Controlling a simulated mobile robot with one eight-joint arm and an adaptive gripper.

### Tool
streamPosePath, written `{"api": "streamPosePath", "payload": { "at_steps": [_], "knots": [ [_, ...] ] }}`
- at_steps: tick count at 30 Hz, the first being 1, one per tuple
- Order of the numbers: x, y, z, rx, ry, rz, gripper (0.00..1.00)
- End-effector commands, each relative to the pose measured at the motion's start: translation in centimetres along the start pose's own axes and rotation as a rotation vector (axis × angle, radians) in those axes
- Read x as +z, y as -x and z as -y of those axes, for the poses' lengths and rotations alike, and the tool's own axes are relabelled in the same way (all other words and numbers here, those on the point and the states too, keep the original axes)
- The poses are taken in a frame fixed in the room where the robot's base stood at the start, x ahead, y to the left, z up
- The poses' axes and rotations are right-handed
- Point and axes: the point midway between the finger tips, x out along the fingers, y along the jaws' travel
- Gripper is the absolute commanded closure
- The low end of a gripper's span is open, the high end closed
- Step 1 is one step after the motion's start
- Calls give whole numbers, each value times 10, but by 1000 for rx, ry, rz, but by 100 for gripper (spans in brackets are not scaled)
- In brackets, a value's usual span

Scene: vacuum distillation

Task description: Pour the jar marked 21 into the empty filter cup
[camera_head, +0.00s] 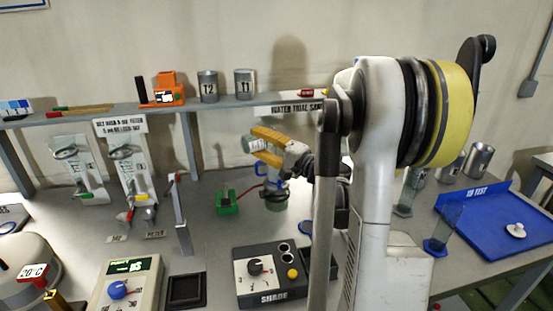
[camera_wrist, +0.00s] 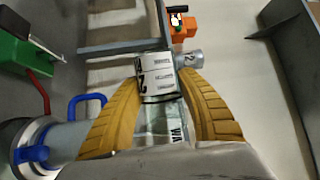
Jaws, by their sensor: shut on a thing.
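My gripper (camera_head: 263,144) has yellow fingers and is shut on a small jar (camera_head: 254,145) above the middle of the bench. In the wrist view the jar (camera_wrist: 151,72) sits between both fingers. Its white label shows a large 2; the rest of the number is unclear. I cannot tell its contents. Below and a little right of the gripper stands a grey cup-like vessel (camera_head: 274,199) with a blue clip (camera_head: 261,170) above it. In the wrist view a grey cylinder (camera_wrist: 65,142) with blue clips lies to the left. I cannot tell whether it is the filter cup or is empty.
A green block (camera_head: 227,203) stands left of the vessel, with a SHADE box (camera_head: 270,276) in front. Cups T2 (camera_head: 208,87) and T1 (camera_head: 245,84) and an orange device (camera_head: 165,90) are on the shelf (camera_head: 108,116). A blue tray (camera_head: 485,241) lies right.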

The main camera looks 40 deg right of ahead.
Motion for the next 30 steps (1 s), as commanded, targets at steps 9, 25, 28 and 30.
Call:
{"api": "streamPosePath", "payload": {
  "at_steps": [9, 25, 28, 30],
  "knots": [
    [-1, 0, 1, -12, -26, -4, 92],
    [6, -2, -2, 68, 162, 26, 92],
    [13, -4, -14, 109, 265, 38, 92],
    [13, -3, -16, 112, 273, 39, 92]
  ]
}}
